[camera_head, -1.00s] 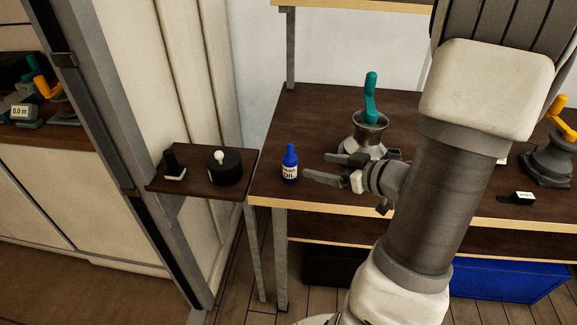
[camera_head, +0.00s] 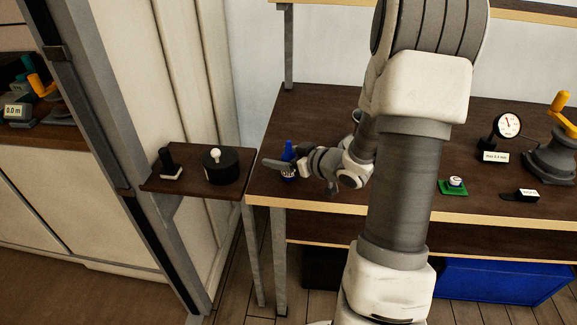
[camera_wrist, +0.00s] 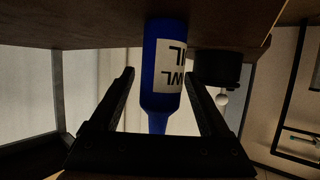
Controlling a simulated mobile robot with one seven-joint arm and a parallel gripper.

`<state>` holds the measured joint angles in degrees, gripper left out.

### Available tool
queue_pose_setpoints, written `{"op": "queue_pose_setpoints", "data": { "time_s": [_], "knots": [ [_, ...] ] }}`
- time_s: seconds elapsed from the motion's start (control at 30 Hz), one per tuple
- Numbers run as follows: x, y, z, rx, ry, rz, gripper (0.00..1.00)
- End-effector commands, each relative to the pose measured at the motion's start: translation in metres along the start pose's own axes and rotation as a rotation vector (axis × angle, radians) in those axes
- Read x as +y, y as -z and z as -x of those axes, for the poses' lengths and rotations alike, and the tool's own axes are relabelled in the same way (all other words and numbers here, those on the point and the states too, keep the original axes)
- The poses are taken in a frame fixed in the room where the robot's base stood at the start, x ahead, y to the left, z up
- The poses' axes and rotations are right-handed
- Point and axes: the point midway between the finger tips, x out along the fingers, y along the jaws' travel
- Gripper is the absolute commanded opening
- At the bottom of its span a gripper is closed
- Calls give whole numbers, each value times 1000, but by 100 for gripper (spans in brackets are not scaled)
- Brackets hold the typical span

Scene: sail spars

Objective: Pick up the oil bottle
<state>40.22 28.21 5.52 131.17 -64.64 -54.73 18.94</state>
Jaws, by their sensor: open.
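The oil bottle (camera_head: 288,148) is blue with a white label and stands upright near the left front corner of the wooden workbench (camera_head: 275,188). In the head view my gripper (camera_head: 284,163) is at the bottle, and one finger crosses in front of it, hiding part of the label. In the wrist view, which looks inverted, the bottle (camera_wrist: 163,98) stands between my two open fingers (camera_wrist: 160,75). Gaps show on both sides, so the fingers are around it without visibly gripping it.
A small side shelf (camera_head: 200,188) on the left holds a black round drum with a white knob (camera_head: 221,166) and a black post (camera_head: 168,163). A dial gauge (camera_head: 508,126), a winch with orange handle (camera_head: 552,150) and a green pad (camera_head: 444,190) are on the right.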

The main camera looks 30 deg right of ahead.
Motion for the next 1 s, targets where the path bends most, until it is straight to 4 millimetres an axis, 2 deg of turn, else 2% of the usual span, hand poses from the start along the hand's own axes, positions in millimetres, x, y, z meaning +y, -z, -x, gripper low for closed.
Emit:
{"op": "queue_pose_setpoints", "data": {
  "time_s": [0.23,0.67,1.0],
  "knots": [
    [0,0,-2,0,-1,-1,78],
    [0,0,-1,0,-1,-1,1],
    [0,2,-1,1,-1,0,0]
  ]
}}
